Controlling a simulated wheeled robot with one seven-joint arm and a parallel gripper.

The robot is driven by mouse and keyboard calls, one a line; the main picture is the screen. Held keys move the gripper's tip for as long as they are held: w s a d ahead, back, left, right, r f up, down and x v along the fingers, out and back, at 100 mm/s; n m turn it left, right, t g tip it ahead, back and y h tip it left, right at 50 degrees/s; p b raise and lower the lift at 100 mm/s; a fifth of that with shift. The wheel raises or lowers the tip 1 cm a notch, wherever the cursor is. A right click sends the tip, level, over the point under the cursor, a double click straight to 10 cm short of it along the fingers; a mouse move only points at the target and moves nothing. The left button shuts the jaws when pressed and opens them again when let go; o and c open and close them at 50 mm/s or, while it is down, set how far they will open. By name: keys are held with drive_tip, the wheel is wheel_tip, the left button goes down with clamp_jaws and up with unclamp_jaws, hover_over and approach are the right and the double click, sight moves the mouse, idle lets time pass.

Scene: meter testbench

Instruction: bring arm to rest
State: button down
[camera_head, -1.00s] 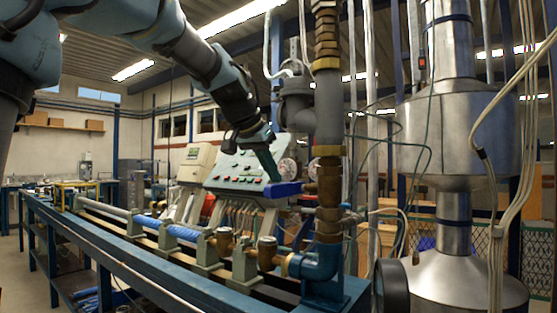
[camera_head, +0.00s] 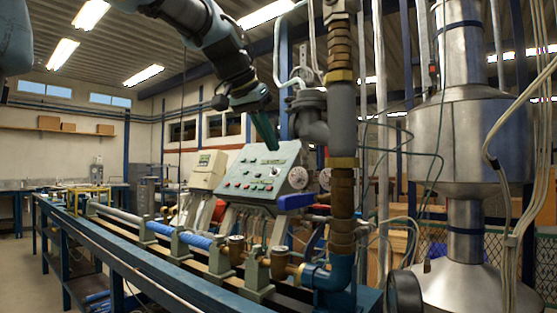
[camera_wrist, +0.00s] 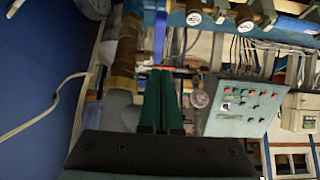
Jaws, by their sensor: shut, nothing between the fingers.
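My gripper (camera_head: 265,132) hangs from my arm at the upper middle of the head view, in the air above the control panel (camera_head: 262,172). Its green fingers are together with nothing between them; they also show closed in the wrist view (camera_wrist: 160,100). The panel is a sloped grey-green box with rows of coloured buttons, and it shows at the right of the wrist view (camera_wrist: 241,106). The gripper looks apart from the panel and from the vertical pipe to its right.
A vertical pipe (camera_head: 343,125) with brass fittings and a blue valve handle (camera_head: 295,201) stand right of my gripper. A large metal tank (camera_head: 462,140) is farther right. The long blue bench (camera_head: 150,262) carries meters and pipes. The air left of my gripper is free.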

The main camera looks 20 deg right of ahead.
drive_tip(key=w+a+f+n+y, duration=0.25)
drive_tip(key=a+f, duration=0.55)
drive_tip(key=f, duration=0.4)
drive_tip(key=w+a+f+n+y, duration=0.2)
drive_tip(key=w+a+f+n, duration=0.15)
drive_tip(key=a+f, duration=0.65)
drive_tip(key=s+a+f+n, duration=0.1)
drive_tip(key=s+a+f, duration=0.3)
drive_tip(key=f, duration=0.2)
drive_tip(key=s+a+f+n+g+y, duration=0.1)
drive_tip(key=s+a+f+n, duration=0.1)
drive_tip(key=s+a+f, duration=0.2)
drive_tip(key=s+a+f+n+g+y, duration=0.1)
drive_tip(key=s+a+f, duration=0.3)
drive_tip(key=f, duration=0.6)
drive_tip(key=shift+s+a+n, duration=0.3)
drive_tip(key=shift+n, duration=0.2)
drive_tip(key=shift+d, duration=0.15)
